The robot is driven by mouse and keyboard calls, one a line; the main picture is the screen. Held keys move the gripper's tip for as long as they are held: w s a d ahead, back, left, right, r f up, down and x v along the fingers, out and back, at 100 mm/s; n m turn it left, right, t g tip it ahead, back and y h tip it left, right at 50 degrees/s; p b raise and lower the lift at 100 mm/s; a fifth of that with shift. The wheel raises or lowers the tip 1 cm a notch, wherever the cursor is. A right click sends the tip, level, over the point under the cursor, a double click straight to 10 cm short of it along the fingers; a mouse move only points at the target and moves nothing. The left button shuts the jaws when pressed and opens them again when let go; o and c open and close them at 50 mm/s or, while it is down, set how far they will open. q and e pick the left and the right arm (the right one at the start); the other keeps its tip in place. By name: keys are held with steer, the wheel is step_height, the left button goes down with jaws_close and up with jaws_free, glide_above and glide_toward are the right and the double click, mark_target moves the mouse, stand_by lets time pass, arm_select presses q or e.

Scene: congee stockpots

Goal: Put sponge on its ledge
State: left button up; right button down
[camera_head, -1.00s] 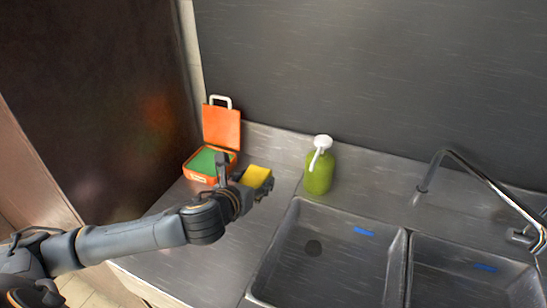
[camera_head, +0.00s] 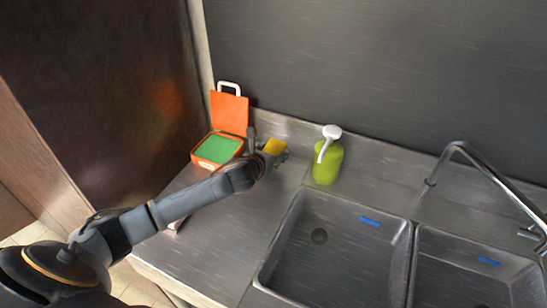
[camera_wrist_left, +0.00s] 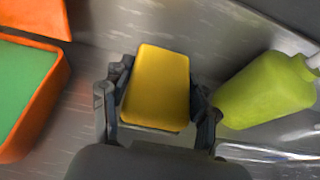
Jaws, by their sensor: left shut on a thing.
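The yellow sponge (camera_head: 275,146) is in my left gripper (camera_head: 272,154), between the orange case and the green bottle. In the left wrist view the sponge (camera_wrist_left: 158,86) lies between the two fingers of the left gripper (camera_wrist_left: 160,105), which is shut on it. Bare metal counter and the back wall's foot show beyond it. I cannot tell whether the sponge touches the counter. No ledge for the sponge can be clearly made out. My right gripper is not in view.
An open orange case (camera_head: 229,112) with a green inside stands left of the gripper. A green pump bottle (camera_head: 328,164) stands close on the right. Two sink basins (camera_head: 328,250) and a faucet (camera_head: 470,155) lie further right. The counter in front is clear.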

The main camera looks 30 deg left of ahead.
arm_select(q)
steer(key=shift+w+a+f, duration=0.25)
steer(key=shift+w+f, duration=0.15)
steer(key=shift+f, duration=0.05)
step_height(320, 180, down, 3)
steer(key=shift+w+f+p, duration=0.1)
steer(key=shift+w+p, duration=0.05)
steer(key=shift+p, duration=0.15)
steer(key=shift+f, duration=0.2)
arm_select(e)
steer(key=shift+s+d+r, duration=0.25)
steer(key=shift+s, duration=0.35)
arm_select(q)
steer(key=shift+a+f, duration=0.1)
steer(key=shift+f, duration=0.05)
steer(key=o, duration=0.9)
steer(key=shift+o, duration=0.2)
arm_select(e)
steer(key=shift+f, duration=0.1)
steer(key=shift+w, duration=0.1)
